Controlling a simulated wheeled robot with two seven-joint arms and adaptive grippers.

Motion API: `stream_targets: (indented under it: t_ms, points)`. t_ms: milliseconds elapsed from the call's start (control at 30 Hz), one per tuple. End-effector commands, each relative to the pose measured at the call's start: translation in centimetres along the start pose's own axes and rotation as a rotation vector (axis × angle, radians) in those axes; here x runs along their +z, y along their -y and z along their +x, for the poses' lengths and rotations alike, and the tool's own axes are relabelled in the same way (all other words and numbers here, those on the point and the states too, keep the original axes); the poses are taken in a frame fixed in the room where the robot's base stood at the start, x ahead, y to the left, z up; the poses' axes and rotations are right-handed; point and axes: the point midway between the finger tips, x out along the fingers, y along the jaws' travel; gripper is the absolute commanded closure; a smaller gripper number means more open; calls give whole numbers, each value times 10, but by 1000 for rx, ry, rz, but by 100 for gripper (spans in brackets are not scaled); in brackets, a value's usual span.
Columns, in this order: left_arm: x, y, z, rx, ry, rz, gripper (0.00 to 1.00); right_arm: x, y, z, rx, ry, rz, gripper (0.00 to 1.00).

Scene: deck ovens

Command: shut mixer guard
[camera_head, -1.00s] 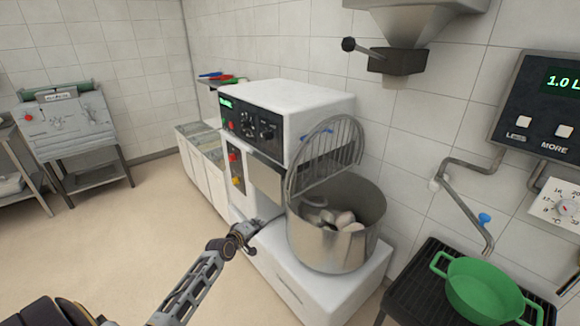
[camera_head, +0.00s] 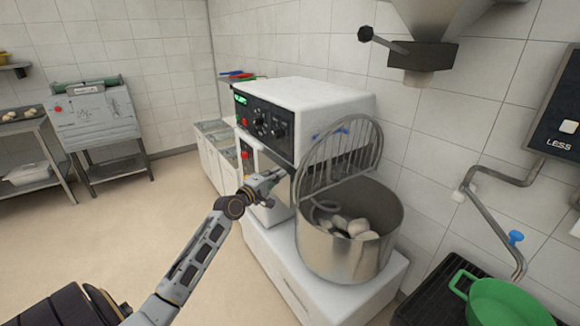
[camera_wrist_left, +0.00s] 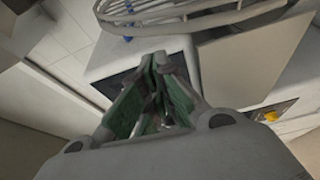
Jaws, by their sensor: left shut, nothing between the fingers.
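The mixer (camera_head: 310,105) is a white machine with a dark control panel and a steel bowl (camera_head: 345,245) holding pale lumps of dough. Its wire guard (camera_head: 340,155) is raised and stands tilted up over the back left of the bowl. In the left wrist view the guard (camera_wrist_left: 200,15) shows as curved bars at the top. My left gripper (camera_head: 274,179) is in front of the mixer body, left of the guard and apparently apart from it. Its fingers (camera_wrist_left: 160,95) are shut and empty. My right gripper is not in view.
A steel hopper (camera_head: 425,55) with a black-knobbed lever hangs above right of the bowl. A bent pipe with a blue tap (camera_head: 515,237) and a green pot (camera_head: 505,303) are at the right.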

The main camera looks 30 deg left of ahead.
Motion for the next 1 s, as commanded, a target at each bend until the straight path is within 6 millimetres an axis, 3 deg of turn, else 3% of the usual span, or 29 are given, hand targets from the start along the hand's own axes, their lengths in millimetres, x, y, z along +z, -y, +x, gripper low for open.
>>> stream_targets:
  t_ms: [600,1000]
  points:
    - [0,-1,32,1,0,0,100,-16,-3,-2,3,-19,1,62]
    - [0,0,61,0,0,0,100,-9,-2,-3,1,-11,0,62]
